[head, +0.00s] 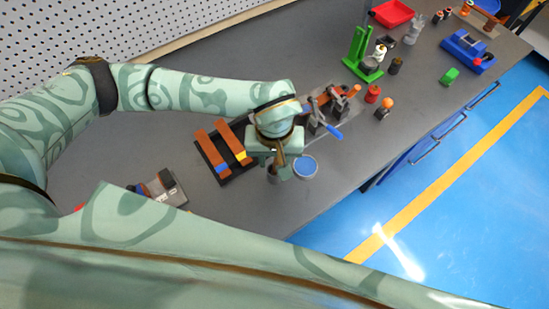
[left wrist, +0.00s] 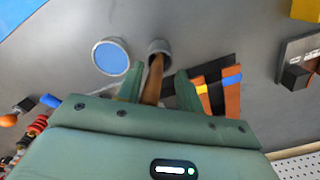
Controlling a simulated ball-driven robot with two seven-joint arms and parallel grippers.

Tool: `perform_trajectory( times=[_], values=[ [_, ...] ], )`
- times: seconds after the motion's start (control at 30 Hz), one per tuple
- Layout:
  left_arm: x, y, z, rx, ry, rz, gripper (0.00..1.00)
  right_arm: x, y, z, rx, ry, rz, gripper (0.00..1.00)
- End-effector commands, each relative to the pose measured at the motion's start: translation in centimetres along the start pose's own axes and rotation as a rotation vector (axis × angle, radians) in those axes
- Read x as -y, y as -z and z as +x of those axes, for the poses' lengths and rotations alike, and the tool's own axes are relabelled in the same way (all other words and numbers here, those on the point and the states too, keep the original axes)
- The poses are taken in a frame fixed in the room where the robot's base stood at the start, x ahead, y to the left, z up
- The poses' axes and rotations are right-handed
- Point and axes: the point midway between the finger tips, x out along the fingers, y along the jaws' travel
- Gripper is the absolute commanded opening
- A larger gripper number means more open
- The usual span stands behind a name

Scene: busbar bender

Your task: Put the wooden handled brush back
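The brush's brown wooden handle (left wrist: 153,80) shows in the left wrist view, rising from a small grey cup (left wrist: 158,47). The brush head is hidden, apparently inside the cup. In the head view the handle (head: 280,158) shows just below my left gripper (head: 279,166), and the cup (head: 272,175) is partly hidden behind it. In the left wrist view my left gripper (left wrist: 159,86) has its two fingers apart, one on each side of the handle. A gap shows between the handle and the right finger. My right gripper is not in view.
A round blue-topped dish (head: 305,166) stands close beside the cup. A black rack with orange bars (head: 222,148) lies to the left. Clamps with a blue handle (head: 320,118) stand behind. A green press (head: 362,55) is farther back. The bench front (head: 320,210) is bare.

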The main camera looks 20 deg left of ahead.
Motion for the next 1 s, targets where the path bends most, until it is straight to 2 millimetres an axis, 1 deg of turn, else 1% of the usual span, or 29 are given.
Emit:
perform_trajectory(
  times=[0.03,0.3,0.4,0.5,0.63,1.0],
  values=[
    [0.0,0.1,-1.1,-0.006,-0.002,0.002,0.37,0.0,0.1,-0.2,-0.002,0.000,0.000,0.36],
    [0.0,0.1,-7.4,-0.006,-0.002,0.001,0.37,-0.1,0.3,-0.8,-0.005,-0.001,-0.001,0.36],
    [0.0,0.1,-9.2,-0.006,-0.002,0.001,0.37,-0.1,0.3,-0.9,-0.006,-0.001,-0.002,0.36],
    [0.0,0.1,-10.3,-0.004,-0.002,0.001,0.37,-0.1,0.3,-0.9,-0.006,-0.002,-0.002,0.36],
    [0.0,0.0,-11.0,-0.002,0.000,0.000,0.37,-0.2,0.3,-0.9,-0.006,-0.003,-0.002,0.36],
    [0.0,0.0,-11.0,-0.001,-0.001,0.000,0.37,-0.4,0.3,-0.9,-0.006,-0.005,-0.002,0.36]
  ],
)
